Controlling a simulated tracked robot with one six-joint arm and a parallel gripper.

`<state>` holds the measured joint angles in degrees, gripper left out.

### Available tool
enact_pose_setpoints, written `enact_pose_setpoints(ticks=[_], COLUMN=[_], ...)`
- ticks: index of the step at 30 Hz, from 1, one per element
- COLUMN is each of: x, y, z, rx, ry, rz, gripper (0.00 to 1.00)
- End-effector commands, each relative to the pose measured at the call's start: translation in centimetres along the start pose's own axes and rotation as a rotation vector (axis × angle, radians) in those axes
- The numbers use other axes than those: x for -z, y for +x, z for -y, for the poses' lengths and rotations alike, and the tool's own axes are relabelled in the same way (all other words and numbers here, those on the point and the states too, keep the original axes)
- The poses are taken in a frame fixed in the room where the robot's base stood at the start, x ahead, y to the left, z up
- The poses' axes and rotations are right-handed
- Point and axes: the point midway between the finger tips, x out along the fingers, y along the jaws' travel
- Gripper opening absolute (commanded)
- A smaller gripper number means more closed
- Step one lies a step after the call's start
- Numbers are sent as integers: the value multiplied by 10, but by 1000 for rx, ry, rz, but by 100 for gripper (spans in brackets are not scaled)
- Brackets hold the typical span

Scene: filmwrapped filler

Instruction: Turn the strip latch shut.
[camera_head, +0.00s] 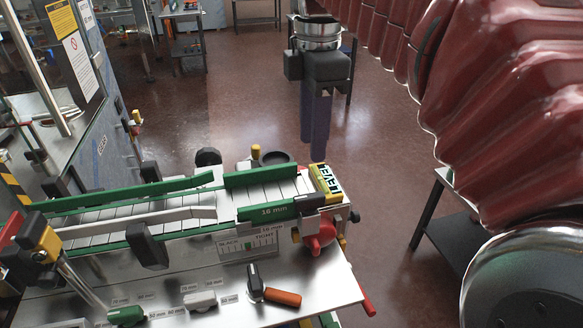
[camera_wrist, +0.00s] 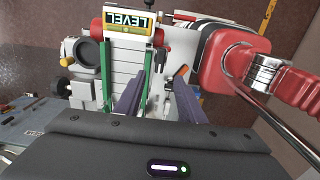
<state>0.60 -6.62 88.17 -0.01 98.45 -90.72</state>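No part is legibly labelled as the strip latch. A lever with a black pivot and an orange grip (camera_head: 282,297) lies on the machine's front metal plate, its grip pointing right; an orange end (camera_wrist: 181,71) also shows in the wrist view. A red knob (camera_head: 318,236) sits at the right end of the green strip marked 16 mm (camera_head: 268,212). My gripper (camera_head: 312,150) points down beyond the conveyor's far right end, apart from these parts. In the wrist view my gripper (camera_wrist: 155,82) has its two dark fingers apart with nothing held between them.
Green guide rails (camera_head: 130,194) run along the slatted conveyor. A yellow LEVEL block (camera_head: 325,184) stands at its right end. A black-and-orange post (camera_head: 42,240), a white knob (camera_head: 200,300) and a green knob (camera_head: 126,315) are at the front left. Open floor lies behind.

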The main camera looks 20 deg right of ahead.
Motion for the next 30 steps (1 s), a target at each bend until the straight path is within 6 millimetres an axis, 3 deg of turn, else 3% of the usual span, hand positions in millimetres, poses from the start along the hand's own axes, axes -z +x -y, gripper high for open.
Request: enact_pose_setpoints(ticks=[24,30], x=[0,0], y=[114,128], z=[1,0], rx=[2,0], ry=[1,1], rz=[0,0], gripper=[36,36])
